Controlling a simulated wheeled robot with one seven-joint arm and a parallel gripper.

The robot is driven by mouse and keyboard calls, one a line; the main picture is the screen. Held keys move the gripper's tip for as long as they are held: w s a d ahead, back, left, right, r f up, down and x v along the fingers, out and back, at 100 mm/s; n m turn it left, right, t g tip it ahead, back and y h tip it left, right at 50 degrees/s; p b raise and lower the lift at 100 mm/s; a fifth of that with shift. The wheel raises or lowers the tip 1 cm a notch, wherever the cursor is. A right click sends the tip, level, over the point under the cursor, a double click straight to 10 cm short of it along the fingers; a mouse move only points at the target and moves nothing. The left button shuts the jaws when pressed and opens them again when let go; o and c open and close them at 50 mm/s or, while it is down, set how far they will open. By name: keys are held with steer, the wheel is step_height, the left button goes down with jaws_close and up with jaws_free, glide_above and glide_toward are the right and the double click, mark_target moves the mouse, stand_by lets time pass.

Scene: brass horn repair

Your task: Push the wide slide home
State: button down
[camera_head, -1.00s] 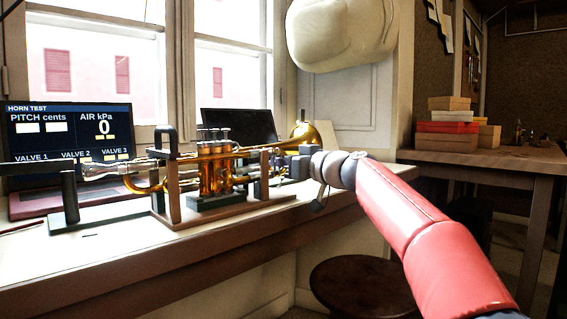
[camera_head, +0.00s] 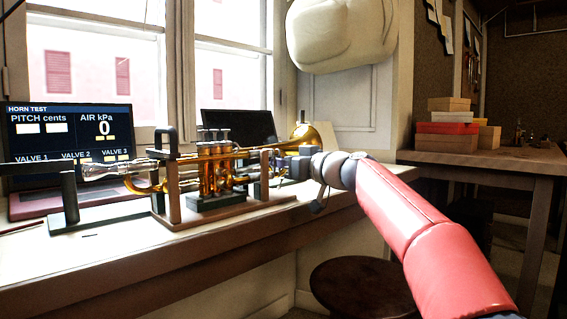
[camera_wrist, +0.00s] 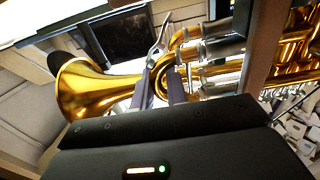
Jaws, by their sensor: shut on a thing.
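The brass horn (camera_head: 215,165) lies level in a wooden stand on the bench, its bell (camera_head: 318,138) to the right. My gripper (camera_head: 281,167) is at the bell end of the horn, beside the right stand post. In the wrist view, my gripper (camera_wrist: 160,88) is shut on a curved brass slide bow (camera_wrist: 166,77), which shows between the two dark fingers. The bell (camera_wrist: 85,88) is left of the fingers and the valve tubing is right. I cannot tell how far the slide stands out; its legs are partly hidden.
The wooden stand (camera_head: 176,218) has upright posts close to my gripper. A test screen (camera_head: 70,135) reading AIR 0 kPa stands behind at the left, its pitch digits unreadable. A glass piece (camera_head: 103,170) is at the horn's left end. A round stool (camera_head: 362,287) is below the bench.

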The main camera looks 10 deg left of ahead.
steer(key=c, duration=1.3)
jaws_free()
steer(key=shift+s+a, duration=0.2)
steer(key=shift+a, duration=0.15)
steer(key=b+v, duration=0.3)
steer(key=v, duration=0.5)
steer(key=s+d+f+m+g+h, duration=0.25)
steer(key=s+d+f+h, duration=0.35)
steer(key=s+f, duration=0.65)
steer(key=s+d+f+m+g+h, duration=0.1)
steer(key=s+d+f+m+h, duration=0.25)
steer(key=s+d+f, duration=0.65)
steer(key=s+d+f+m+g+h, duration=0.2)
steer(key=s+d+f+m+h, duration=0.25)
steer(key=s+f, duration=1.05)
steer(key=r+p, duration=0.4)
steer(key=w+r+p, duration=0.1)
steer(key=r+p, duration=0.3)
steer(key=a+r+p, duration=0.1)
steer(key=r+p, duration=0.3)
steer(key=shift+w+r+p, duration=0.2)
steer(key=shift+w+p, duration=0.1)
steer(key=shift+w, duration=0.1)
